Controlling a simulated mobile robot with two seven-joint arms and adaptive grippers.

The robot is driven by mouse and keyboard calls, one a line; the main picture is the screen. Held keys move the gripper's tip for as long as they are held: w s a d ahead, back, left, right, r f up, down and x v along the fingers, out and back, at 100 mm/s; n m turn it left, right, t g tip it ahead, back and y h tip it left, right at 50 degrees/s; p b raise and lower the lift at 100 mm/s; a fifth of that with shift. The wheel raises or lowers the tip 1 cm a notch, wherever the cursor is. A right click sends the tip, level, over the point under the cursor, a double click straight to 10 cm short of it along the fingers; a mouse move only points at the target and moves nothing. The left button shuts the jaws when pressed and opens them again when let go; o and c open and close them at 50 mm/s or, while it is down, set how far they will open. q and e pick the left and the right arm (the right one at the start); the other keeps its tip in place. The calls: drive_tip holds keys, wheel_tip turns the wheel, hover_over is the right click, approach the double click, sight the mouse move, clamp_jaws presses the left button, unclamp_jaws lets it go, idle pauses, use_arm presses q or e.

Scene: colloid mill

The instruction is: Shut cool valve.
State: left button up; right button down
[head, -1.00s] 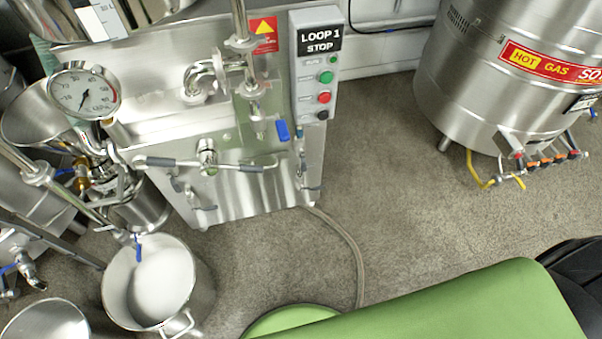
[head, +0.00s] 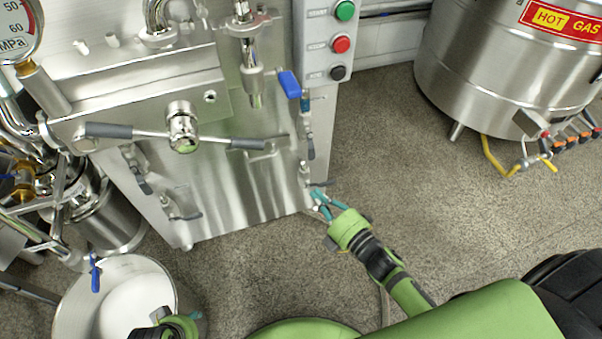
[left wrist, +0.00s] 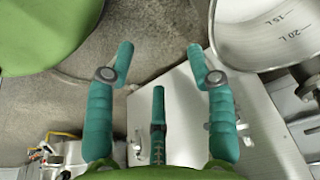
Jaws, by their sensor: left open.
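The steel mill cabinet (head: 225,190) bears several small lever valves on its front. One lever valve (head: 312,185) sits at its lower right corner, with a grey handle. Another grey-handled valve (head: 309,147) is above it, and a blue-handled valve (head: 290,85) is higher still. No label shows which one is the cool valve. My right gripper (head: 320,203) is at the lower right valve, its teal fingers close to or touching it; I cannot tell its grip. My left gripper (left wrist: 160,55) is open and empty in the left wrist view, its fingers apart.
A steel pot (head: 65,310) stands on the floor at lower left; a marked steel vessel (left wrist: 265,40) shows in the left wrist view. A steel kettle (head: 500,75) with a yellow hose stands at upper right. The floor (head: 420,195) between cabinet and kettle is clear.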

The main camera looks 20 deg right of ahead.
sight(311, 153)
use_arm(q)
drive_tip(key=shift+w+a+r, duration=0.1)
drive_tip(key=shift+w+r, duration=0.1)
drive_tip(key=shift+r, duration=0.25)
use_arm(e)
drive_tip(key=shift+w+a+r+n, duration=0.25)
drive_tip(key=shift+a+r+n, duration=0.1)
drive_tip(key=shift+r+n, duration=0.35)
use_arm(q)
drive_tip(key=shift+w+b+v, duration=0.15)
drive_tip(key=shift+b+v, duration=0.4)
drive_tip(key=shift+v, duration=0.7)
drive_tip(key=shift+w+b+v, duration=0.15)
drive_tip(key=shift+b+v, duration=0.4)
drive_tip(key=shift+v, duration=0.65)
use_arm(e)
drive_tip(key=w, duration=0.9)
drive_tip(key=shift+w+d, duration=0.2)
drive_tip(key=shift+w, duration=0.05)
use_arm(q)
drive_tip(key=shift+r+t, duration=0.2)
drive_tip(key=shift+t, duration=0.1)
drive_tip(key=shift+f, duration=0.15)
use_arm(e)
drive_tip(key=shift+d, duration=0.15)
